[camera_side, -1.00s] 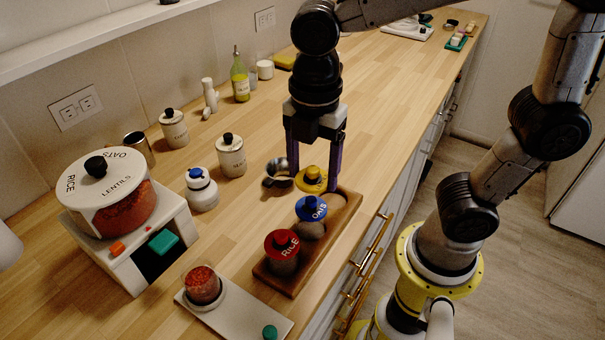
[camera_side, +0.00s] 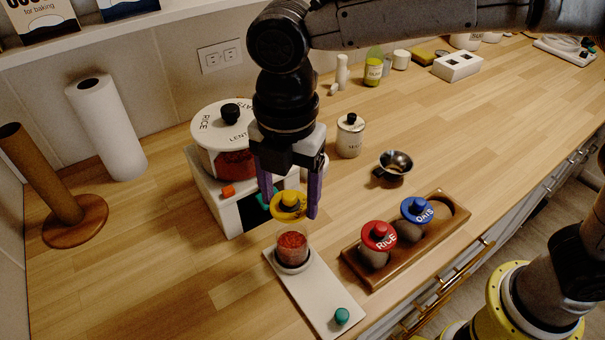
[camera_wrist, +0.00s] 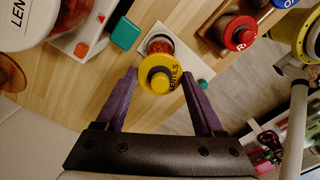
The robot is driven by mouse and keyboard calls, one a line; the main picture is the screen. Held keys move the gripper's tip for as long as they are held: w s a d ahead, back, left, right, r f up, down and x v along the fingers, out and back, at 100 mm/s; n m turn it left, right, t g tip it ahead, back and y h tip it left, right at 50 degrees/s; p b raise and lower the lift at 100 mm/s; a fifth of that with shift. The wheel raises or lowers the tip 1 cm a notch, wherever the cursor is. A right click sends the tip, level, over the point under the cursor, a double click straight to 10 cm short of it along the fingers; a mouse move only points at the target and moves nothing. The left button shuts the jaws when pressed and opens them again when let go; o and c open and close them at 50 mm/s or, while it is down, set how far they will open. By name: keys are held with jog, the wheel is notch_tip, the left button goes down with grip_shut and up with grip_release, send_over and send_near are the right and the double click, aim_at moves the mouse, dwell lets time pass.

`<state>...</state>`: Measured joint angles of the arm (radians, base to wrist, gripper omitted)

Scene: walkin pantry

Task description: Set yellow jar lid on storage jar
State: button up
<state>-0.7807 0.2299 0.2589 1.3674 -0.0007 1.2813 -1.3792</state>
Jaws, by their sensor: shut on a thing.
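The yellow jar lid (camera_side: 287,205), round with a knob, is between the fingers of my gripper (camera_side: 291,208), which is shut on it. In the wrist view the lid (camera_wrist: 160,74) carries dark lettering and lies between the purple fingertips (camera_wrist: 160,84). The storage jar (camera_side: 292,248), clear with red contents, stands upright on a pale board (camera_side: 318,297). The lid is over the jar's mouth in the side view; I cannot tell whether they touch. In the wrist view the lid overlaps one edge of the jar (camera_wrist: 159,44).
A wooden tray (camera_side: 445,237) to the right holds a red lid (camera_side: 379,236) and a blue lid (camera_side: 417,210). A white appliance with a lidded pot (camera_side: 222,160) stands close behind left. A teal knob (camera_side: 342,316) is on the board's front end. A metal cup (camera_side: 394,166) stands behind the tray.

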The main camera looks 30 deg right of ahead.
jog(key=shift+f, duration=2.95)
jog(key=shift+f, duration=0.5)
jog(key=o, duration=1.3)
jog(key=shift+r, duration=3.5)
jog(key=shift+d, duration=0.1)
